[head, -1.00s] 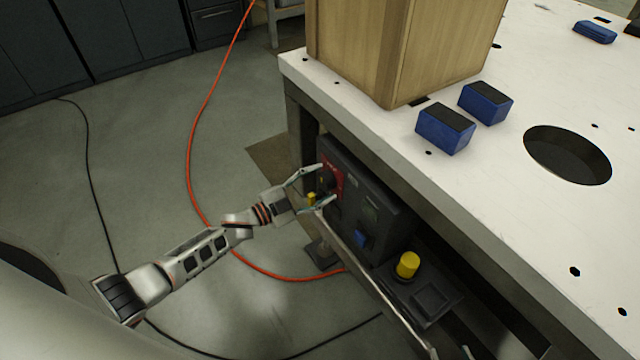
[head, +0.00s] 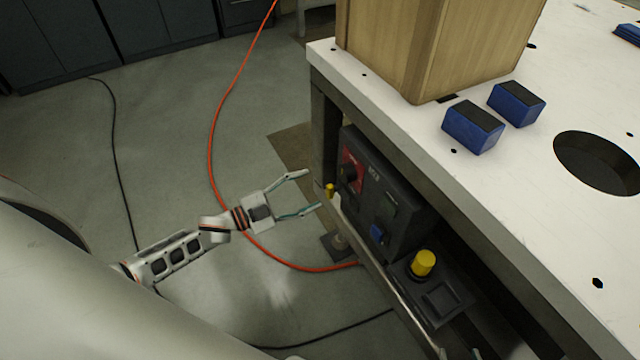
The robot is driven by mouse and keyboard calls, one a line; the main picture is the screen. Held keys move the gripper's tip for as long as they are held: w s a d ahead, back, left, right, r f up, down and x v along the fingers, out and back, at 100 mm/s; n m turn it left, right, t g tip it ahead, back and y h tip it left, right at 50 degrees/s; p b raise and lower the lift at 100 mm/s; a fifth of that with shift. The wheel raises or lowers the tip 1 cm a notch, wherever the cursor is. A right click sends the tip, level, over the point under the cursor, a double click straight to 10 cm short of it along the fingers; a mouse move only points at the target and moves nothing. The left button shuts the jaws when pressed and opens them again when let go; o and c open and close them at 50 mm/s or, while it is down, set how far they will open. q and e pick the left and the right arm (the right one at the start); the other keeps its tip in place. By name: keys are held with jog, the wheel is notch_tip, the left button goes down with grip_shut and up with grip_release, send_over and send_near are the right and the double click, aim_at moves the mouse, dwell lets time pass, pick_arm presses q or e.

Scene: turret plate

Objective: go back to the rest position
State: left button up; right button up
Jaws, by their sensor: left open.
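My left gripper (head: 311,191) is open and empty, left of the dark control box (head: 405,222) under the table. Its two fingers point right, toward the box, with a gap between them and the box. The box carries a red panel with a dark knob (head: 348,172) and a blue switch (head: 377,233).
A white-topped table (head: 560,225) with a round hole stands at the right. A wooden box (head: 430,45) and two blue blocks (head: 473,127) (head: 517,103) sit on it. A yellow button (head: 423,263) stands beside the control box. An orange cable (head: 212,150) lies on open floor.

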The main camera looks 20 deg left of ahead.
pick_arm(q)
jog(key=shift+s+a, duration=0.3)
jog(key=shift+s, duration=0.1)
jog(key=s+d+f+n+g+y+p, duration=0.1)
jog(key=s+d+n+y, duration=0.1)
jog(key=s, duration=0.5)
jog(key=s+d+f+n+g+y+p, duration=0.1)
jog(key=s+d+f+n+y+p, duration=0.1)
jog(key=s+n, duration=0.4)
jog(key=s+d+f+n+g+y+p, duration=0.1)
jog(key=s+d+f+n+g+y, duration=0.1)
jog(key=s, duration=0.8)
jog(key=d+n+y, duration=0.1)
jog(key=n+y, duration=0.1)
jog(key=shift+s+d+y+p, duration=0.2)
jog(key=shift+y+p, duration=0.1)
jog(key=shift+p, duration=0.1)
pick_arm(e)
jog(key=r, duration=0.2)
jog(key=a+r, duration=0.1)
jog(key=shift+s, duration=0.4)
